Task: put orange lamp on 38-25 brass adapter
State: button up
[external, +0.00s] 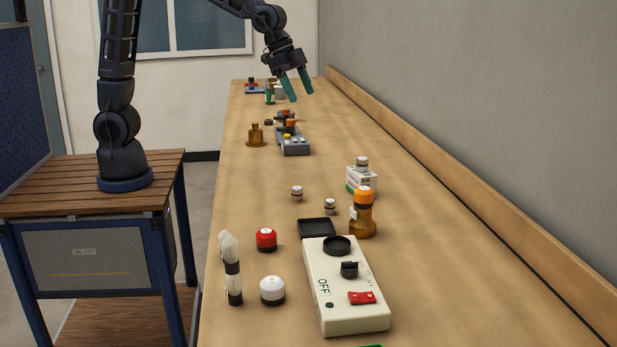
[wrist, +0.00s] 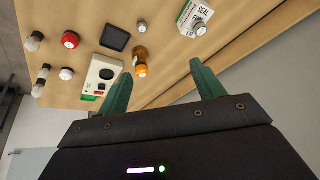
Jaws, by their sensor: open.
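An orange dome-topped piece (external: 363,193) sits on an amber-brown body (external: 362,224) with a small white label, right of the pale control box. I cannot tell whether these are the lamp and the brass adapter. The orange top also shows in the wrist view (wrist: 141,71), beyond and between my fingers. A second brown, bottle-shaped piece (external: 256,136) without an orange top stands farther back on the left. My gripper (external: 301,93) is open and empty, high above the far part of the bench. Its green fingers (wrist: 160,78) are spread in the wrist view.
The pale control box (external: 341,317) has a black ring, knob and red switch. A black tray (external: 317,227), red-topped piece (external: 266,239), white-topped piece (external: 272,290) and white box (external: 360,179) stand near. A grey device (external: 293,146) is farther back. The bench's right side is clear.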

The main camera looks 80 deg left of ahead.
jog(key=s+a+r+n+y, duration=0.1)
jog(key=s+a+r+n, duration=0.15)
jog(key=s+a, duration=0.55)
jog(key=s+a+r+n+y, duration=0.15)
jog(key=s+a+r, duration=0.25)
jog(key=s+a, duration=0.4)
jog(key=s+a+f+n, duration=0.1)
jog(key=s+a+n, duration=0.1)
jog(key=s+a, duration=0.3)
jog(key=s+a+f+n, duration=0.2)
jog(key=s+a, duration=0.3)
jog(key=s, duration=0.9)
jog(key=shift+f, duration=0.25)
